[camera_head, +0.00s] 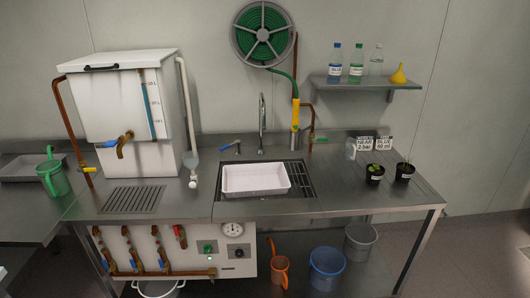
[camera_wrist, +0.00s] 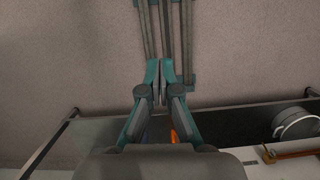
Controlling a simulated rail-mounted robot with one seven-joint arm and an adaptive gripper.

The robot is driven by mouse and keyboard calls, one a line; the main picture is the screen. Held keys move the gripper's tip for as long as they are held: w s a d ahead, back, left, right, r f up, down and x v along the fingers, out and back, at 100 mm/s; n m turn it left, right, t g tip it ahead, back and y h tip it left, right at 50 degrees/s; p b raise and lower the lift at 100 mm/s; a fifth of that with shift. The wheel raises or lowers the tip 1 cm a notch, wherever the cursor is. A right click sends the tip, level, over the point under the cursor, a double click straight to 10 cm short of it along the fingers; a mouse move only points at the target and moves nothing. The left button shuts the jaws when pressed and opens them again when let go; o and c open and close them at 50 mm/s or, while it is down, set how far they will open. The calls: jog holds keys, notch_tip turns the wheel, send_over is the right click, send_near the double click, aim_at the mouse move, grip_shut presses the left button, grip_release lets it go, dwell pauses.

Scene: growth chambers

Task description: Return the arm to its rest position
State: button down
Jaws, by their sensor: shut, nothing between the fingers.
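My gripper (camera_wrist: 160,98) is in the wrist view, with its two fingers together and nothing between them. It hangs over the speckled floor, and the edge of a bench's lower shelf (camera_wrist: 245,125) lies below it in the picture. My gripper and arm are not in the head view. No object is held.
A steel bench (camera_head: 330,207) carries a white tank (camera_head: 115,95), a white tray (camera_head: 240,180) and two small potted plants (camera_head: 374,172). A wall shelf (camera_head: 350,83) holds bottles and a yellow funnel (camera_head: 398,75). Buckets (camera_head: 326,268) stand beneath. The floor at right is clear.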

jog(key=s+f+g+b, duration=0.4)
jog(key=s+f, duration=1.1)
jog(key=s, duration=0.4)
jog(key=shift+b, duration=0.6)
jog(key=shift+s+f, duration=0.1)
